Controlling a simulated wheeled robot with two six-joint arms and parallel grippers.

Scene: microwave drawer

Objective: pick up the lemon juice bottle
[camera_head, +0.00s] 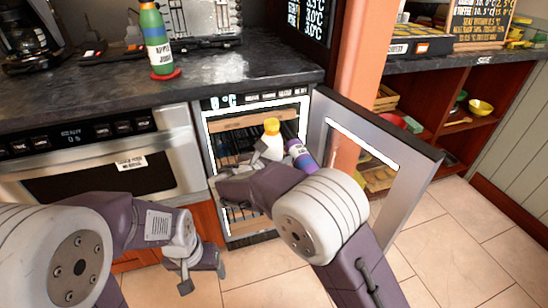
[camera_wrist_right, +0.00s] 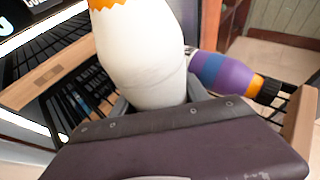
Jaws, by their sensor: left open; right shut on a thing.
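A white bottle with a yellow-orange top (camera_head: 270,141) stands at the open fridge-like cabinet, slightly tilted. I take it for the lemon juice bottle, though no label shows. My right gripper (camera_wrist_right: 155,108) is shut around its body, which fills the wrist view (camera_wrist_right: 140,55). In the head view my right wrist and forearm hide the fingers and the bottle's lower part. My left gripper (camera_head: 202,277) is open and empty, low at the front, away from the bottles.
A purple and blue bottle (camera_head: 299,155) lies tilted just right of the white one. The cabinet's open door (camera_head: 375,165) stands to the right, with racks (camera_head: 240,123) inside. A green bottle (camera_head: 155,40) stands on the dark counter. The tiled floor at right is clear.

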